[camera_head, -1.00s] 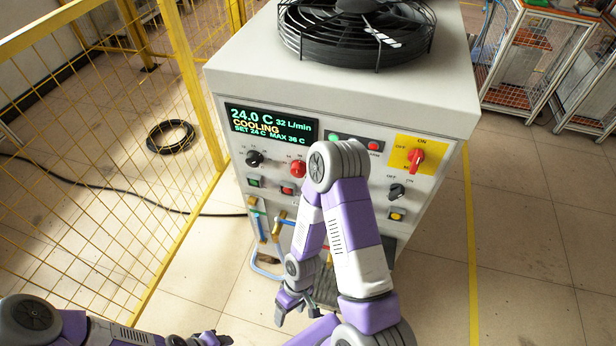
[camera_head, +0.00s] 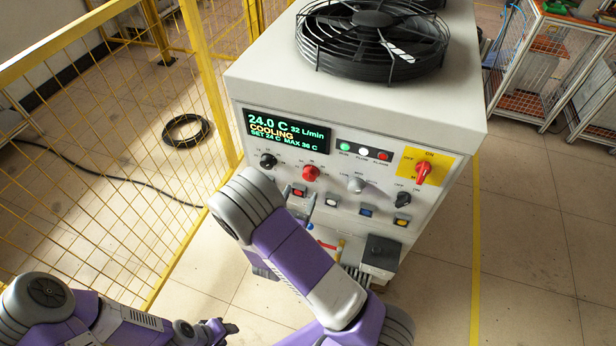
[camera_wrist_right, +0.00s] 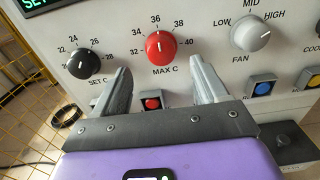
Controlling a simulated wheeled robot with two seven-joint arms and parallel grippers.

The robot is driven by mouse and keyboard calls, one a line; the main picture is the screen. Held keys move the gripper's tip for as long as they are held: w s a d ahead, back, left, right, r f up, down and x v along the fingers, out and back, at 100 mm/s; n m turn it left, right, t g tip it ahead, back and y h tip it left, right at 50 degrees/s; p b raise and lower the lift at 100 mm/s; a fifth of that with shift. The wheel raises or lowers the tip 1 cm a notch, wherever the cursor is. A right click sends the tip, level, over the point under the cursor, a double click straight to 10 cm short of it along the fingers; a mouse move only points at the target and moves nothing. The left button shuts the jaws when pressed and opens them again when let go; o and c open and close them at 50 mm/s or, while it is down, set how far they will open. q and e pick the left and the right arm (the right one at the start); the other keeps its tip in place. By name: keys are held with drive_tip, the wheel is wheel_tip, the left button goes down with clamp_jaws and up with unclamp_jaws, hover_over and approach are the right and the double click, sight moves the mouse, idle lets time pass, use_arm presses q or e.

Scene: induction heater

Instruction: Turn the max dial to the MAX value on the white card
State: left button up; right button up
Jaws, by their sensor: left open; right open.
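The red MAX C dial (camera_head: 311,173) is on the heater's front panel below the display; its pointer is up near 36. In the right wrist view the dial (camera_wrist_right: 160,46) is straight ahead, between and beyond the two fingertips. My right gripper (camera_wrist_right: 160,76) is open and empty, pointing at the panel and apart from the dial. In the head view my right arm hides most of that gripper. My left gripper (camera_head: 226,328) is open and low at the lower left, away from the panel. I cannot make out a white card in either view.
The display (camera_head: 287,135) reads COOLING and MAX 36 C. The black SET C dial (camera_wrist_right: 82,64) is left of the red dial, the grey FAN dial (camera_wrist_right: 250,33) right. A red button (camera_wrist_right: 152,104) is below. A yellow mesh fence (camera_head: 110,130) stands left.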

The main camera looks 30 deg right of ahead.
sight(308, 177)
drive_tip(key=x, duration=0.7)
drive_tip(key=shift+d+b, duration=0.1)
drive_tip(key=shift+b, duration=0.25)
drive_tip(key=c, duration=1)
